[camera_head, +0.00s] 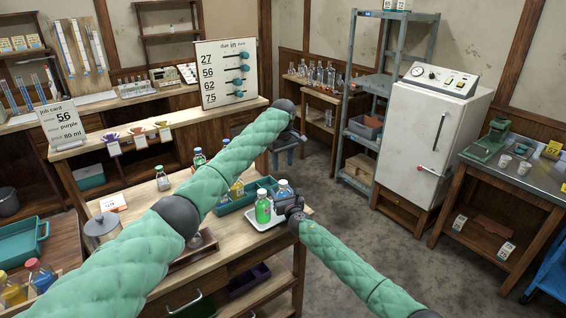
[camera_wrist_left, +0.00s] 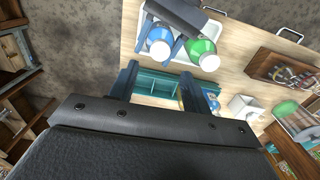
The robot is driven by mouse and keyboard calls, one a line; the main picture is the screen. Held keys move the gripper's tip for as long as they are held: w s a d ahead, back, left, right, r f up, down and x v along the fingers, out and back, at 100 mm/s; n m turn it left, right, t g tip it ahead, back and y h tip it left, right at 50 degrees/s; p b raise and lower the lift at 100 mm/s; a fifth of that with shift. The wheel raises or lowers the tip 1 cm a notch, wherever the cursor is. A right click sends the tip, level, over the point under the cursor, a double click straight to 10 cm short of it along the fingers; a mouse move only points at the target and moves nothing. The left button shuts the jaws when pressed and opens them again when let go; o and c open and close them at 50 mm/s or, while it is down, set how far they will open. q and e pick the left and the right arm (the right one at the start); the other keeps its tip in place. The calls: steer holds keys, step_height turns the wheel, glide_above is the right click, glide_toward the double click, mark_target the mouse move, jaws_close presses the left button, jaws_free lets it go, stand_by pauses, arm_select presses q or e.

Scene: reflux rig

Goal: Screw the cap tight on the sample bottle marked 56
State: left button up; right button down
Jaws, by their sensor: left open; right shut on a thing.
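On the white tray (camera_head: 256,222) stand a bottle of green liquid (camera_head: 263,210) and a paler bottle (camera_head: 284,187), both with white caps. In the left wrist view the paler one is a bottle with blue liquid (camera_wrist_left: 158,37), beside the green bottle (camera_wrist_left: 202,48). I cannot read a number on either, so I cannot tell which is marked 56. My right gripper (camera_head: 291,205) is shut on the blue-liquid bottle, with its fingers at the bottle's sides. My left gripper (camera_head: 296,136) is raised behind the table, open and empty; its two fingers (camera_wrist_left: 158,76) show apart in its wrist view.
A teal tray (camera_head: 236,204) lies behind the white one, partly hidden by my left arm. A board (camera_head: 226,74) lists 27, 56, 62, 75. Open floor (camera_head: 345,235) lies right of the table.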

mark_target(283, 182)
arm_select(q)
steer(key=shift+f, duration=0.1)
steer(key=shift+f, duration=3.95)
steer(key=c, duration=1)
steer(key=m, duration=0.9)
steer(key=shift+m, duration=0.3)
steer(key=m, duration=0.8)
steer(key=shift+a+m, duration=0.1)
steer(key=shift+m, duration=0.2)
steer(key=o, duration=1.2)
